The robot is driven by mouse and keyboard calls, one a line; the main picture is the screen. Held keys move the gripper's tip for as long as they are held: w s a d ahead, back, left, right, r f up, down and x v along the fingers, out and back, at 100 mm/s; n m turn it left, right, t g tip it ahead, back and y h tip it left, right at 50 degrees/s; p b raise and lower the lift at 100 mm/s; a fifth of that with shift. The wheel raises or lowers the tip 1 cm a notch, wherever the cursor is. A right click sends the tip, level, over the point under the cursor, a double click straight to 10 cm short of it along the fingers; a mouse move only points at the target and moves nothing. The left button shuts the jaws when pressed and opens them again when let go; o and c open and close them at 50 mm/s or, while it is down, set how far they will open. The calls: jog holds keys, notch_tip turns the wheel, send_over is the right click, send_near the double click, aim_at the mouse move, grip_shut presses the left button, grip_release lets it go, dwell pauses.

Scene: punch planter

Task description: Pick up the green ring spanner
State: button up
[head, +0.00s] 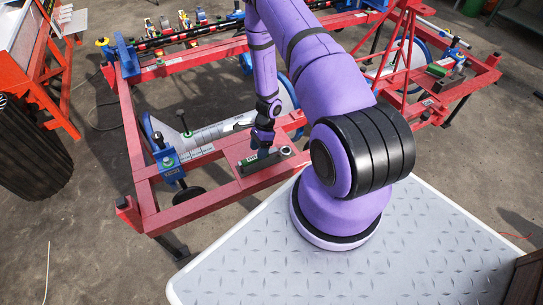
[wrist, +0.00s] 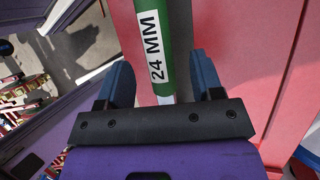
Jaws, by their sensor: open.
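The green ring spanner (wrist: 172,50), with a white "24 MM" label, lies on a red plate of the frame. In the wrist view its shaft runs up out of the picture, so its far end is hidden. My gripper (wrist: 163,84) is open, with one dark blue finger on each side of the shaft. Gaps show between the fingers and the shaft. In the head view my gripper (head: 262,148) is low over the red plate, and a small green part of the spanner (head: 250,159) shows beside it.
The red frame (head: 150,210) surrounds the plate, with beams and a blue clamp (head: 167,160) to the left. Another small green item (head: 437,70) lies on the frame at the right. A black ribbed bin (head: 35,150) stands at far left. Concrete floor lies in front.

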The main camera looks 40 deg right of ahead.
jog(key=x, duration=0.4)
jog(key=shift+s+d+f, duration=0.2)
grip_shut()
jog(key=shift+r, duration=0.1)
